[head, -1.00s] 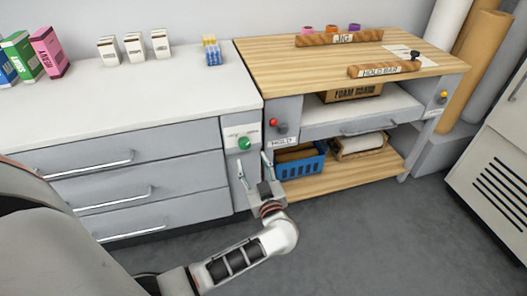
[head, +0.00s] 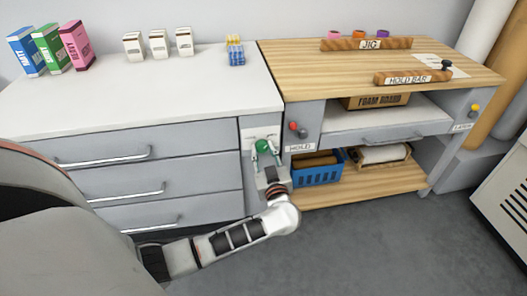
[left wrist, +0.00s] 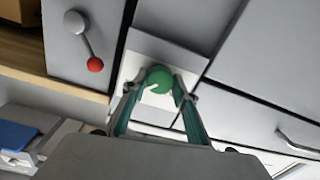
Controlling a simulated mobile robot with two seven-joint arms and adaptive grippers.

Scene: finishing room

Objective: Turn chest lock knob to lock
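The green round knob (head: 263,146) sits on a pale plate (head: 257,133) on the narrow front panel of the grey drawer chest (head: 190,143), at its right end. In the left wrist view the knob (left wrist: 158,79) shows a small white mark at its lower left. My left gripper (head: 267,157) is at the knob, its two fingers on either side of it. In the left wrist view the fingers (left wrist: 158,90) stand apart and flank the knob; whether they touch it is hard to tell. The plate's lettering is too small to read. My right gripper is out of view.
A wooden-topped bench (head: 370,60) adjoins the chest on the right. Its HOLD panel has a red-tipped lever (head: 294,126), also seen in the left wrist view (left wrist: 94,64). A blue basket (head: 318,175) sits on the low shelf. Boxes stand on the chest top. The floor in front is clear.

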